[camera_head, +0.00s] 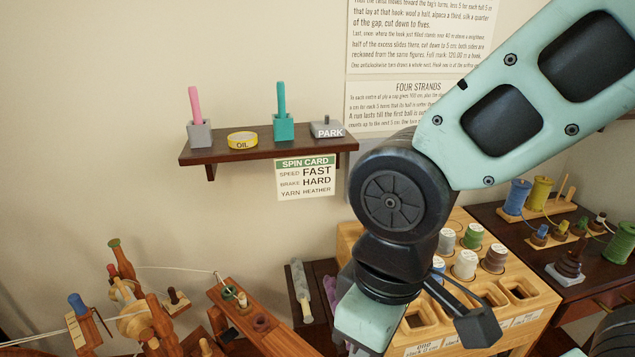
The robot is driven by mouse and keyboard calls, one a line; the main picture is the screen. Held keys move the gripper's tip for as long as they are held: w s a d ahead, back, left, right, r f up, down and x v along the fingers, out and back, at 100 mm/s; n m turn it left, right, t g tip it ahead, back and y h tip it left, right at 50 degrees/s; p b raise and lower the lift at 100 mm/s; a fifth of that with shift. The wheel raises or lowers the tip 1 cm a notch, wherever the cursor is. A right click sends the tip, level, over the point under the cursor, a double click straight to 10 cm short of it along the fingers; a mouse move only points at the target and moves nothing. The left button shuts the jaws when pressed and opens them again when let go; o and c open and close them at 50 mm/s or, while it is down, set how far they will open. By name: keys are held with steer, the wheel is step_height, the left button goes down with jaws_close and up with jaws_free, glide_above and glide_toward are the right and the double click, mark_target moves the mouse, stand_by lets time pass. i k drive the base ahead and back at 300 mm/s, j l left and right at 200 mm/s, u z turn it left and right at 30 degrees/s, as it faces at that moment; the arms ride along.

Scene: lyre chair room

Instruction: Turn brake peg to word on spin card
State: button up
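The spin card (306,178) hangs on the wall under a small dark shelf. It reads SPEED FAST, BRAKE HARD, YARN HEATHER. The wooden spinning wheel (132,318) stands at the lower left, with several pegs and knobs. One upright with a blue top (77,303) carries a small tag whose words are too small to read. I cannot tell which peg is the brake peg. My gripper (372,318) is at the lower middle, right of the wheel and apart from it. Its fingertips are not clearly seen, so open or shut does not show.
A wooden rack (520,275) with spools stands behind my arm. A dark table (520,222) with more spools is at right.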

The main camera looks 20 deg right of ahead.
mark_target(173, 295)
steer(key=j, duration=0.55)
steer(key=i+j+u, duration=0.15)
steer(key=j, duration=0.4)
steer(key=i+j, duration=0.1)
steer(key=j, duration=0.45)
